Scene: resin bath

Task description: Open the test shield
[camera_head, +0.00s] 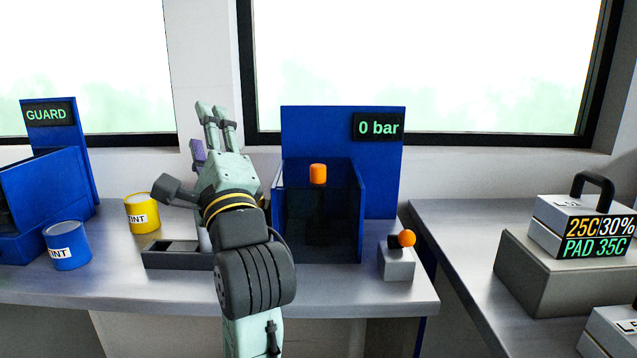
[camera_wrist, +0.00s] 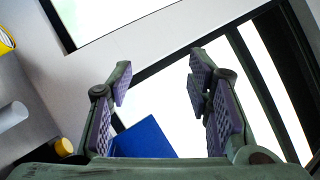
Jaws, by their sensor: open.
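The test shield (camera_head: 345,215) looks like a dark, see-through panel at the front of a blue test station (camera_head: 300,130) on the bench. An orange knob (camera_head: 318,173) shows at its upper edge, and the shield appears shut. The station's display (camera_head: 378,127) reads 0 bar. My gripper (camera_head: 211,108) is left of the station, raised and pointing up toward the window wall, apart from the shield. In the wrist view my gripper (camera_wrist: 160,70) has its purple-padded fingers spread with nothing between them. A blue panel (camera_wrist: 145,138) shows behind them there.
A grey block (camera_head: 397,264) with an orange-balled lever (camera_head: 407,238) stands right of the station. A dark tray (camera_head: 172,255), yellow tin (camera_head: 141,214), blue tin (camera_head: 67,246) and blue GUARD unit (camera_head: 48,115) are left. Labelled grey boxes (camera_head: 555,270) stand on the right bench.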

